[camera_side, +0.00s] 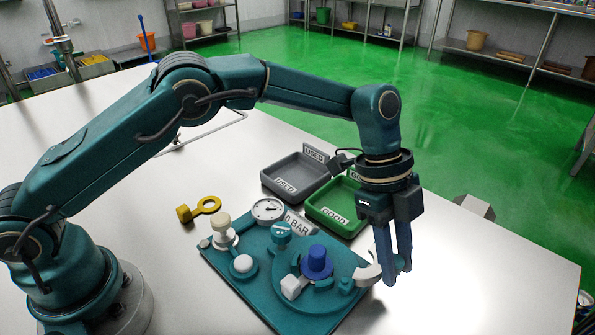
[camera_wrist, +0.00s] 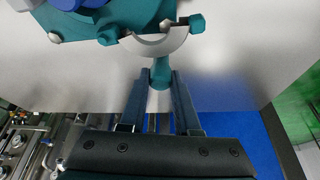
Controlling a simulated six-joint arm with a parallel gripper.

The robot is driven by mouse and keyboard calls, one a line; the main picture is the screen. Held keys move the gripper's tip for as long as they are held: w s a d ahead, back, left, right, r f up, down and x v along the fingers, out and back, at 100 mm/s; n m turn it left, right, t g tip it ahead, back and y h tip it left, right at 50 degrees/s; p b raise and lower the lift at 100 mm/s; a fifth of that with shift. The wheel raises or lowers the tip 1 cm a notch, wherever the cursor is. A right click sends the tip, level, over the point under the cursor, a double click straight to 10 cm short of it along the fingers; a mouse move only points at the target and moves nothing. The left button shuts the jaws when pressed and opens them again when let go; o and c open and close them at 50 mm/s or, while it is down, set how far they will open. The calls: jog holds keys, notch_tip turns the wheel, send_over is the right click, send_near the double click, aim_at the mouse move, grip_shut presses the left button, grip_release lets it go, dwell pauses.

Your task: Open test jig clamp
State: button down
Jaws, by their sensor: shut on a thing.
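The test jig is a teal plate (camera_side: 240,281) with a round base carrying a dark blue capped part (camera_side: 317,262). A pale half-ring clamp jaw (camera_side: 367,275) stands at the right of the round base, apart from the blue part. In the wrist view the half-ring (camera_wrist: 150,46) shows with teal knobs at its ends and a teal handle (camera_wrist: 161,72). My gripper (camera_side: 391,277) points down at the jig's right edge, its fingers shut on that handle. It also shows in the wrist view (camera_wrist: 161,80). The fingers partly hide the handle in the side view.
A pressure gauge (camera_side: 267,209) and white knob (camera_side: 221,222) are at the jig's back left. A grey tray (camera_side: 272,180) marked USED and a green tray (camera_side: 325,217) stand behind it. The table right of my gripper is clear.

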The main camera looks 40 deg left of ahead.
aim_at(396, 259)
jog(key=c, duration=0.6)
grip_release()
jog(key=shift+v, duration=2.6)
